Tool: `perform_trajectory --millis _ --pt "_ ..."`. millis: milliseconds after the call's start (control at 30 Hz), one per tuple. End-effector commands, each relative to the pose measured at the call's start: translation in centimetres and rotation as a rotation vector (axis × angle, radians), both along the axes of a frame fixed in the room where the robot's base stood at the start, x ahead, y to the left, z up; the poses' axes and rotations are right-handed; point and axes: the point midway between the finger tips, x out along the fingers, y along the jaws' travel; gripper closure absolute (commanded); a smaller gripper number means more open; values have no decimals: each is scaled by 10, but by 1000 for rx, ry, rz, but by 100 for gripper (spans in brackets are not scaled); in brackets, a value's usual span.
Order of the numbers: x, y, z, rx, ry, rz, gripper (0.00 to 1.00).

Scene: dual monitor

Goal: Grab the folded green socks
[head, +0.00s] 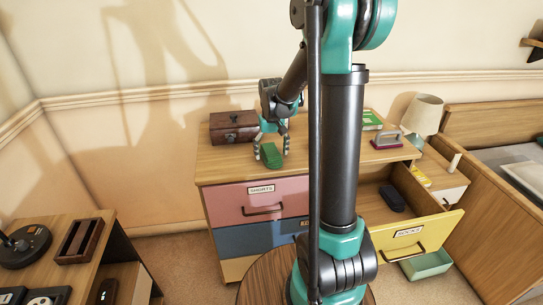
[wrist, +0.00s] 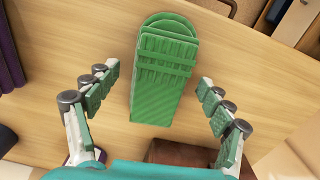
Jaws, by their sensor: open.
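The folded green socks (head: 271,156) lie on the wooden top of the dresser (head: 215,170), near its front edge. In the wrist view the green socks (wrist: 163,75) show a ribbed cuff band and lie on the bare wood. My gripper (head: 272,140) is just above the socks in the head view. In the wrist view my gripper (wrist: 155,88) is open, with one finger on each side of the socks and a gap to both. Nothing is held.
A dark brown box (head: 233,127) stands behind the socks. An iron-like item (head: 386,141), a green book (head: 371,120) and a lamp (head: 422,115) are to the right. The yellow drawer (head: 415,236) is pulled out, with a dark folded item (head: 392,198) inside.

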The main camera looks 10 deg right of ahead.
Motion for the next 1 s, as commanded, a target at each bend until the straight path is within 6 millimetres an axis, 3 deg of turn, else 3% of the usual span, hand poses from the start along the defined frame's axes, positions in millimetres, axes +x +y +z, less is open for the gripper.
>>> perform_trajectory --millis 100,533,833,1000 --pt "0 0 0 0 0 0 19" --pt "0 0 1 0 0 0 72" --pt "0 0 2 0 0 0 72" --pt "0 0 13 0 0 0 72"
